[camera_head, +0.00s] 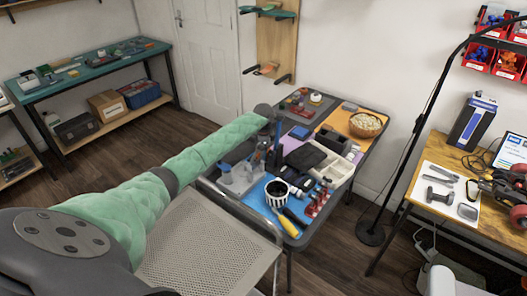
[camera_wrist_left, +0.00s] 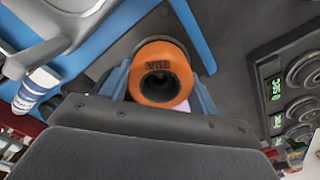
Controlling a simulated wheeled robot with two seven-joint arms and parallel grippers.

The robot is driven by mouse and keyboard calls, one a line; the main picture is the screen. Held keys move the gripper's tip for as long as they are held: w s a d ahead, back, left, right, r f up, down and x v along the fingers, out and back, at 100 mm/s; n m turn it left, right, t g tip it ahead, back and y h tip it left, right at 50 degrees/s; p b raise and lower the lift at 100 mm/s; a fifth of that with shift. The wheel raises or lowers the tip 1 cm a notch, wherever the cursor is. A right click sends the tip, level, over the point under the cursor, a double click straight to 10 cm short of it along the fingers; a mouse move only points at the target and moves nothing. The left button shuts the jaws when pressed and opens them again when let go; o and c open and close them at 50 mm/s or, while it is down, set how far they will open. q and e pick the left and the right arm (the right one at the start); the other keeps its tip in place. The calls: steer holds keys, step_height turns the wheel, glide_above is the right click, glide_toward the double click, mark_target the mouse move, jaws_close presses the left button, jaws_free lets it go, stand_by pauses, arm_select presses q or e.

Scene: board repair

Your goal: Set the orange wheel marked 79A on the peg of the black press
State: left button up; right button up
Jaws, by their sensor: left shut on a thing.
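The orange wheel (camera_wrist_left: 160,73), marked 79A, sits between the blue fingers of my left gripper (camera_wrist_left: 160,90) in the left wrist view. The gripper is shut on it, and the wheel's dark centre hole faces the camera. In the head view my left gripper (camera_head: 274,150) hangs down over the middle of the crowded table; the wheel cannot be made out there. I cannot clearly pick out the black press or its peg in either view. My right gripper is not in view.
The table (camera_head: 289,239) holds a black-and-white striped cup (camera_head: 277,192), a yellow-handled tool (camera_head: 293,218), a grey tool holder (camera_head: 240,178), a bowl (camera_head: 366,124) and several small items close together. A wooden bench (camera_head: 412,196) stands right, a green-topped bench (camera_head: 90,72) far left.

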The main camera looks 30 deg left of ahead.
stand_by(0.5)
arm_select(q)
steer(key=o, duration=1.2)
steer(key=shift+c, duration=0.2)
steer(key=shift+o, duration=0.4)
steer(key=shift+o, duration=1.1)
steer(key=shift+r+p, duration=2.2)
steer(key=shift+r, duration=1.25)
